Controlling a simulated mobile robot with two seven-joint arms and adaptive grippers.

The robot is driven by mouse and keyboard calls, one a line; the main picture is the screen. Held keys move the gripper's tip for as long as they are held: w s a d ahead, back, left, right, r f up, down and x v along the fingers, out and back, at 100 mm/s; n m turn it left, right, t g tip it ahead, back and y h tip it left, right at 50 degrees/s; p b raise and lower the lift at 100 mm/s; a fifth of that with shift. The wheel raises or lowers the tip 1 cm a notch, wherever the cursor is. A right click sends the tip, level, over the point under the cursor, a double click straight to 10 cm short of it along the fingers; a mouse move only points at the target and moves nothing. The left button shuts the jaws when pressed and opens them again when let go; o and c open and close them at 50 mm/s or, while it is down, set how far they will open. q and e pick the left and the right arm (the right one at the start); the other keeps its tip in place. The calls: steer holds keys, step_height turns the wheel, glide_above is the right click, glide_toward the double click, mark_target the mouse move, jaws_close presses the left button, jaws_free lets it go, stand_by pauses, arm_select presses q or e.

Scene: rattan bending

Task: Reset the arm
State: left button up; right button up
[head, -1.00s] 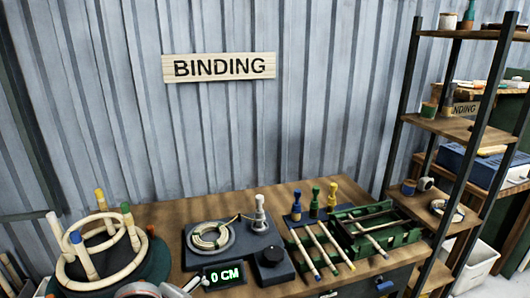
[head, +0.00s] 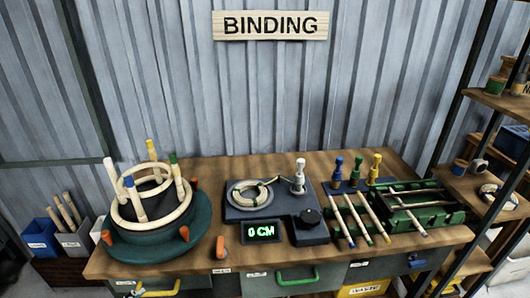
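Neither of my grippers shows in the head view, and no part of my arms can be made out. The workbench (head: 330,168) stands ahead. On its left a round green turntable (head: 118,247) carries a rattan ring frame (head: 160,216) with upright posts tipped blue, green and yellow. In the middle a dark device (head: 240,212) holds a coil of cord (head: 252,194), a pale post and a knob. Its display (head: 263,232) reads "0 CM".
Rods (head: 360,219) with coloured tips lie beside a green tray (head: 440,210). Three coloured bottle-like pieces stand behind them. A small orange item (head: 220,247) is at the front edge. A shelf rack (head: 480,180) stands right; bins (head: 42,238) with sticks stand left.

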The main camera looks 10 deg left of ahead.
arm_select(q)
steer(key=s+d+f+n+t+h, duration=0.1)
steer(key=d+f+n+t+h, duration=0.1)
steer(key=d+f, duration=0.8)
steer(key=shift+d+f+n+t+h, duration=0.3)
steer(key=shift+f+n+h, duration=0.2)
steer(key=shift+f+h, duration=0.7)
